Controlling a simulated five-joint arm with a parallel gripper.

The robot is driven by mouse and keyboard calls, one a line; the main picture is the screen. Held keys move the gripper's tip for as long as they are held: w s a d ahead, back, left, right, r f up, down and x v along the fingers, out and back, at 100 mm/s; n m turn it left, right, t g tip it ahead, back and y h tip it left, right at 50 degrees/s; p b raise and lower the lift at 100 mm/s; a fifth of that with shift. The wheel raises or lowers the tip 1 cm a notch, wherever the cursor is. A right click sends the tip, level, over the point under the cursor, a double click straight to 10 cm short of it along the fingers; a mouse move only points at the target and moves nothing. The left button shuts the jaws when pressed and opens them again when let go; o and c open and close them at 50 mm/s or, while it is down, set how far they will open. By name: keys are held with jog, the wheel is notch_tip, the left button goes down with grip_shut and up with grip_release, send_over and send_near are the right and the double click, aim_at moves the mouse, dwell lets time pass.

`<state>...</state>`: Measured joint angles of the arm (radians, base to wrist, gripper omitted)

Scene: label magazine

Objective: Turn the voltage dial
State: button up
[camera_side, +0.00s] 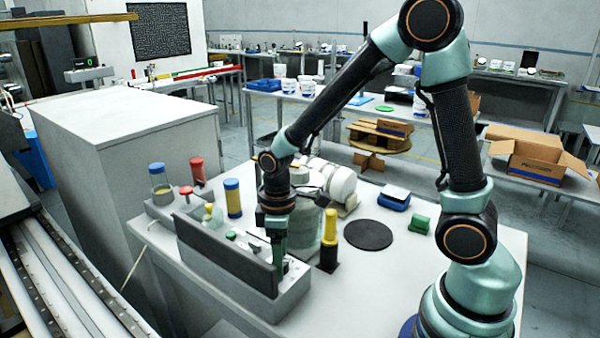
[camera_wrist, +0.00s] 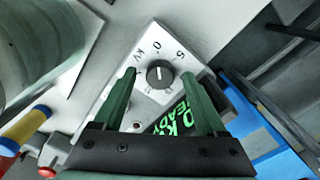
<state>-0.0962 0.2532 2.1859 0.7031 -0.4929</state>
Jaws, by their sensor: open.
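The voltage dial (camera_wrist: 160,74) is a round dark knob with a pale pointer mark. It sits on a white panel (camera_wrist: 184,57) marked "kV", "0" and "5" in the wrist view. My gripper (camera_wrist: 159,76) is open, with one green finger on each side of the dial in that view. A gap shows between the dial and each finger, and I cannot tell how far above the panel the fingertips are. In the side view my gripper (camera_side: 279,258) points down at the grey control box (camera_side: 290,297), and the dial is hidden there.
A green-lettered display (camera_wrist: 172,121) sits beside the dial, partly covered by a finger. A black upright plate (camera_side: 225,252) runs along the box's front. A yellow-topped black post (camera_side: 329,240) stands close right of my gripper.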

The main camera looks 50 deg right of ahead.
grip_shut()
jog(key=shift+m, duration=0.3)
jog(key=m, duration=1)
jog(key=shift+r, duration=0.1)
dwell(0.4)
grip_release()
